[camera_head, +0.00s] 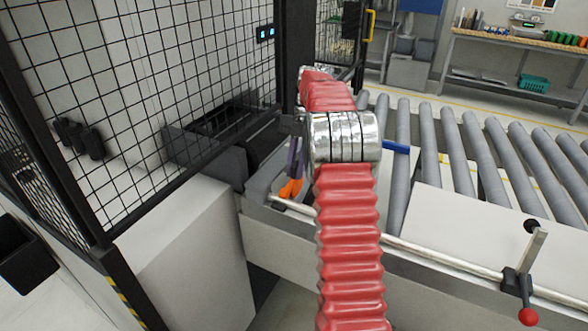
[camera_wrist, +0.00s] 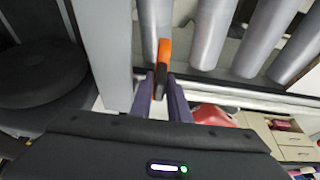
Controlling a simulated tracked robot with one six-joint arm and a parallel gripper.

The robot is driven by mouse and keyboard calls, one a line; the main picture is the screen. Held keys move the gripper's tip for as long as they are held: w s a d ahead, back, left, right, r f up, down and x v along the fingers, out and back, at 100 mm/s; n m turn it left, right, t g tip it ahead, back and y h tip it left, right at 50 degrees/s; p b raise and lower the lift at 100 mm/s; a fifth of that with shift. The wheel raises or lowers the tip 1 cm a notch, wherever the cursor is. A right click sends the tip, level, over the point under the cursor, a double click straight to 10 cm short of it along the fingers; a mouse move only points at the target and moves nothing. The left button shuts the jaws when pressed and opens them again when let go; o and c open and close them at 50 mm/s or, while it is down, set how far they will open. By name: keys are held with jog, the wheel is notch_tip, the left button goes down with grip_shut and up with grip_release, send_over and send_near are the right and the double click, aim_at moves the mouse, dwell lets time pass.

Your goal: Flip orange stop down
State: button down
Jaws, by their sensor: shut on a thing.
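The orange stop (camera_head: 290,188) sits at the left end of the steel rail, beside my gripper (camera_head: 296,158) in the head view. My red-sleeved arm hides part of that area. In the wrist view the orange stop (camera_wrist: 164,52) stands out beyond the fingertips, with a dark part at its near end. My gripper (camera_wrist: 162,84) has its two purple fingers on either side of that dark part and is shut on the stop. I cannot tell the stop's exact tilt.
A roller conveyor (camera_head: 452,150) runs to the right behind the rail (camera_head: 440,260). A red-knobbed lever (camera_head: 528,315) stands at the rail's right. Black mesh fencing (camera_head: 150,90) and a light cabinet (camera_head: 190,255) border the left. A workbench (camera_head: 515,42) is far back.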

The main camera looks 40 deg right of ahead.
jog(key=shift+s+f, duration=0.15)
jog(key=shift+f, duration=0.2)
jog(key=c, duration=1.8)
grip_release()
jog(key=shift+r, duration=0.1)
jog(key=shift+o, duration=0.2)
jog(key=shift+r, duration=0.1)
jog(key=shift+v, duration=3.6)
jog(key=shift+d, duration=0.1)
